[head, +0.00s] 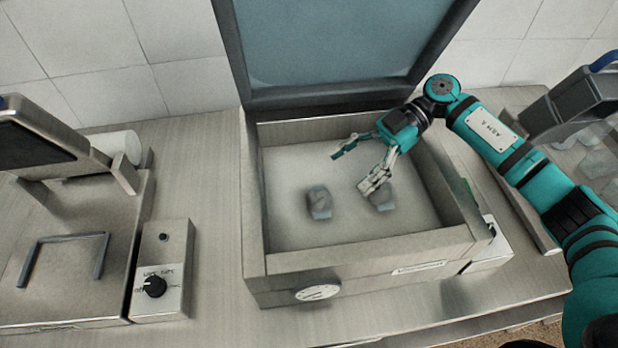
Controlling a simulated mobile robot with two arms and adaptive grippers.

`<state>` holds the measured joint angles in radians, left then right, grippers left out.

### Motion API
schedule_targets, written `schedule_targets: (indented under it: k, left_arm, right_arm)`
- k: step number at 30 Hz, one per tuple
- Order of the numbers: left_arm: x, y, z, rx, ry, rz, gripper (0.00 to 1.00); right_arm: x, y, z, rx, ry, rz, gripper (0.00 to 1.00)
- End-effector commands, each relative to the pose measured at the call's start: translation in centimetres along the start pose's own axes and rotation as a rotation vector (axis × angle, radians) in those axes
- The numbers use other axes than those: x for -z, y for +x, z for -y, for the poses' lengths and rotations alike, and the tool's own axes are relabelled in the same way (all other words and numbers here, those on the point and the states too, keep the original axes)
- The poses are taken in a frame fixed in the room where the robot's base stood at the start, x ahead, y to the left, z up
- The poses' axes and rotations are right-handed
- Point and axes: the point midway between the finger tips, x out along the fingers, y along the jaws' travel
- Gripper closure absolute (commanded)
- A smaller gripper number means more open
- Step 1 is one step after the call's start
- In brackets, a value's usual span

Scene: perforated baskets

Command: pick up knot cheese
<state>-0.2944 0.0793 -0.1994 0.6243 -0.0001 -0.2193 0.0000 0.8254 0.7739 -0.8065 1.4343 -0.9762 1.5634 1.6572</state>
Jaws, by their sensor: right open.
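Two small grey lumps, which look like knot cheese, lie on the pale floor of an open metal box (254,215). One knot cheese (319,203) is left of the middle. The other knot cheese (383,199) is to its right, partly hidden by a finger of my right gripper. My right gripper (356,168) reaches into the box from the upper right with its fingers spread. One finger is over or beside the right lump; I cannot tell if it touches. Nothing is between the fingers. My left gripper is not in view.
The box's raised lid (340,45) stands behind it. A control box with a black knob (155,286) and a metal machine (60,240) stand to the left.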

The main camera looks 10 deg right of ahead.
Motion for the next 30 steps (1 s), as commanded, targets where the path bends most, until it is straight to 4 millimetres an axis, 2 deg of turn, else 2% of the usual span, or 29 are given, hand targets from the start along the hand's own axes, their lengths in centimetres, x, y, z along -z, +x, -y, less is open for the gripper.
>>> schedule_targets:
  k: [12, 19, 26, 30]
  left_arm:
    - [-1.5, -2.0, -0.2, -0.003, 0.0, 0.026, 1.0]
    - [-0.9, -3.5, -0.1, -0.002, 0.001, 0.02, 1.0]
    - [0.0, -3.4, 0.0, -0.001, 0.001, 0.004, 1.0]
    - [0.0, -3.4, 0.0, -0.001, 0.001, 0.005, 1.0]
  right_arm:
    - [0.1, 3.8, 0.3, 0.016, 0.024, 0.006, 0.25]
    - [0.1, 7.1, 0.3, 0.014, 0.023, 0.008, 0.25]
    - [-0.1, 7.6, 0.3, 0.012, 0.021, 0.01, 0.25]
    - [-0.2, 7.5, 0.3, 0.012, 0.021, 0.01, 0.41]
